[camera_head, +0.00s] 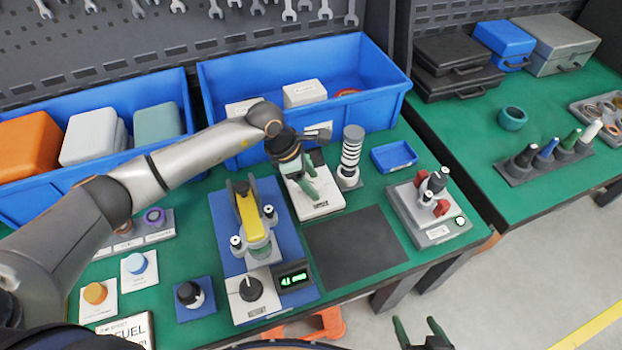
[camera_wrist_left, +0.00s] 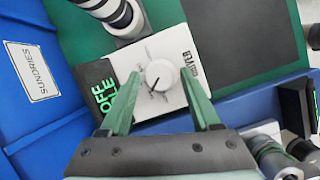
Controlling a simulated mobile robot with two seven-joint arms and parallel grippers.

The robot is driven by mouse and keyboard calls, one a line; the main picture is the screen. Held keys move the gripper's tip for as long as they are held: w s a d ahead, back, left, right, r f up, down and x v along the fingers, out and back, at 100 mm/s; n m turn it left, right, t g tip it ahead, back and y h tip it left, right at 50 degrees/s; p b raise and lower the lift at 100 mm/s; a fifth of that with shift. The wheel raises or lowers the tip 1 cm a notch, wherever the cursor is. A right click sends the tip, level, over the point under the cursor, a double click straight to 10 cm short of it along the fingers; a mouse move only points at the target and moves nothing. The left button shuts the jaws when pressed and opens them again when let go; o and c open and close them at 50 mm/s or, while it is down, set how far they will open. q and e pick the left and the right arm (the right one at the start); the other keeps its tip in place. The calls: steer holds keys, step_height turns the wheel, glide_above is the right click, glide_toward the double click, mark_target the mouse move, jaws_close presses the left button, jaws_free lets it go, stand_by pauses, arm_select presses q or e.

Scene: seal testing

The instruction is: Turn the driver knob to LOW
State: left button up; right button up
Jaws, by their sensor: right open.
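The driver box (camera_head: 319,203) is a small white unit on the green bench, right of the blue plate. In the left wrist view its white face (camera_wrist_left: 178,47) carries a round white knob (camera_wrist_left: 160,75) with a dark pointer line toward the lower left. Green display letters (camera_wrist_left: 104,97) beside the knob are partly hidden by a finger. My left gripper (camera_head: 308,186) is over the box. Its green fingers are apart on either side of the knob, with gaps visible. My right gripper (camera_head: 421,334) is open and empty at the bottom edge, off the bench front.
A ribbed white-and-black cylinder (camera_head: 351,155) stands close behind the box. A blue plate (camera_head: 226,222) with a yellow-topped fixture and a black-knobbed unit (camera_head: 250,290) is to the left. Blue bins (camera_head: 307,75) line the back. A dark mat (camera_head: 355,247) lies bare in front.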

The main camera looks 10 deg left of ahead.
arm_select(q)
jaws_close()
stand_by(0.3)
